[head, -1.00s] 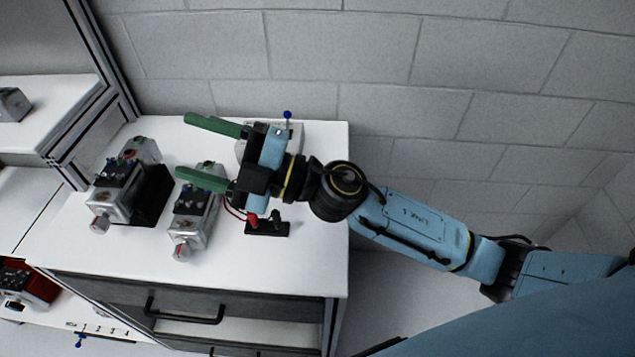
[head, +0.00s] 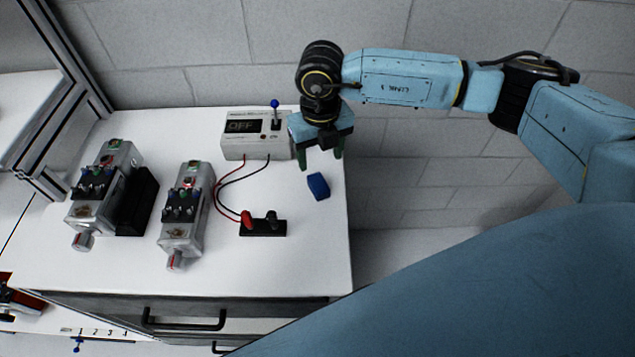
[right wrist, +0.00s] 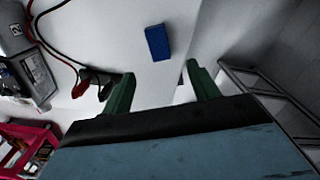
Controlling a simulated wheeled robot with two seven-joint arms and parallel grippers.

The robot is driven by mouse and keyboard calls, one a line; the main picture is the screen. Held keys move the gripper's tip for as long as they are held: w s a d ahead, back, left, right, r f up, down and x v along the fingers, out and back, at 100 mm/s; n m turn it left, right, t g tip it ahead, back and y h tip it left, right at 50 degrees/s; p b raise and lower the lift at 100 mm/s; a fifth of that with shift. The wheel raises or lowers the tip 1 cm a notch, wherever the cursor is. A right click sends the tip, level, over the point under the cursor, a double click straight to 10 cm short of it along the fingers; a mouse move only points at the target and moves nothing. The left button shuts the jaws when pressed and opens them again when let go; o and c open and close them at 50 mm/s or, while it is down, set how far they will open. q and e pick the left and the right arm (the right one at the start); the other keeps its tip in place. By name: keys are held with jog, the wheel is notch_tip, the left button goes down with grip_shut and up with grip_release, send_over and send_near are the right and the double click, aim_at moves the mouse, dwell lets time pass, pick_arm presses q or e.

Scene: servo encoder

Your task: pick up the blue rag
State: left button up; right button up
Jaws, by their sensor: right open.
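The blue rag (head: 318,186) is a small blue block-like piece lying on the white tabletop (head: 120,262) near its right edge. In the right wrist view the rag (right wrist: 158,43) lies beyond the fingertips, roughly centred between them. My right gripper (head: 320,162) is open, with green fingers pointing down, just behind and above the rag. Its two green fingers also show apart and empty in the right wrist view (right wrist: 158,80). I cannot tell the exact height above the table. My left gripper is not in view.
A grey box with an OFF display (head: 240,138) and blue-tipped lever stands left of my gripper. Red and black wires run to a black terminal block (head: 262,228). Two servo units (head: 186,212) (head: 98,192) stand further left. A block wall (head: 190,45) rises behind.

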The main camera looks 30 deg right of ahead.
send_over(318, 183)
jog(key=f, duration=0.4)
jog(key=shift+s+f, duration=0.4)
jog(key=shift+w+f+p, duration=0.2)
jog(key=shift+f+p, duration=0.05)
jog(key=shift+f, duration=1.1)
jog(key=shift+w+f+p, duration=0.15)
jog(key=shift+f+p, duration=0.1)
jog(key=shift+f, duration=1.05)
jog(key=c, duration=1.1)
jog(key=shift+c, duration=0.2)
jog(key=shift+r, duration=0.15)
